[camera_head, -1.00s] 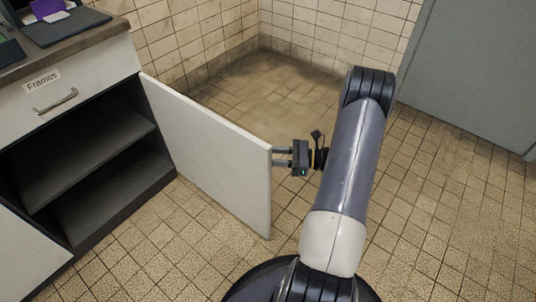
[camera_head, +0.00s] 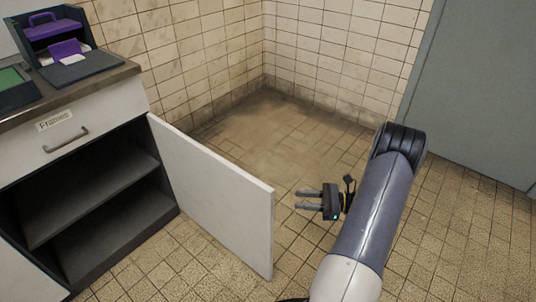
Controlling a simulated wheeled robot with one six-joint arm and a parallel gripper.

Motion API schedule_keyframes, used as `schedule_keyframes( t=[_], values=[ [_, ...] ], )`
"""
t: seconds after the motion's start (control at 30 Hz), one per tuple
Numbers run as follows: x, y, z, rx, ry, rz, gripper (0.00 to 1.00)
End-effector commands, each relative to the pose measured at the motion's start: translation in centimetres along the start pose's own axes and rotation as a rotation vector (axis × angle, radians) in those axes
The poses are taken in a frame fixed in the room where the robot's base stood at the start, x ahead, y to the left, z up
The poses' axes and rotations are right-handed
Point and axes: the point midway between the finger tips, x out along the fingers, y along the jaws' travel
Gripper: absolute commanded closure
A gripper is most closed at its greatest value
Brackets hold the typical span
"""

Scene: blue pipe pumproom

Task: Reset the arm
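My gripper (camera_head: 298,201) is at the end of my arm, right of the open cabinet door (camera_head: 215,195). Its two fingers point left toward the door with a gap between them. They hold nothing, and floor shows between them and the door's edge. The white door stands swung wide out from the cabinet (camera_head: 85,200). The cabinet's shelves inside look empty.
A drawer labelled "Frames" (camera_head: 67,137) is shut above the open compartment. An open dark case with purple parts (camera_head: 62,45) and a green-topped item (camera_head: 12,80) are on the counter. Tiled walls and a grey panel (camera_head: 480,90) stand behind. The tiled floor is clear.

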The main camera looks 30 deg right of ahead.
Motion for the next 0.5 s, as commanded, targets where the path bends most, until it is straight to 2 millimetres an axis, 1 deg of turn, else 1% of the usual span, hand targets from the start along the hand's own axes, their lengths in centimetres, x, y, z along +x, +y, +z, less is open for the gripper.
schedule_keyframes(
  t=[0.17, 0.4, 0.5],
  values=[
    [2.3, 0.1, -0.1, 0.000, 0.000, 0.004, 0.67],
    [6.9, 0.1, -0.2, 0.001, 0.000, 0.004, 0.67],
    [8.5, 0.1, -0.1, 0.001, -0.001, 0.003, 0.67]
  ],
)
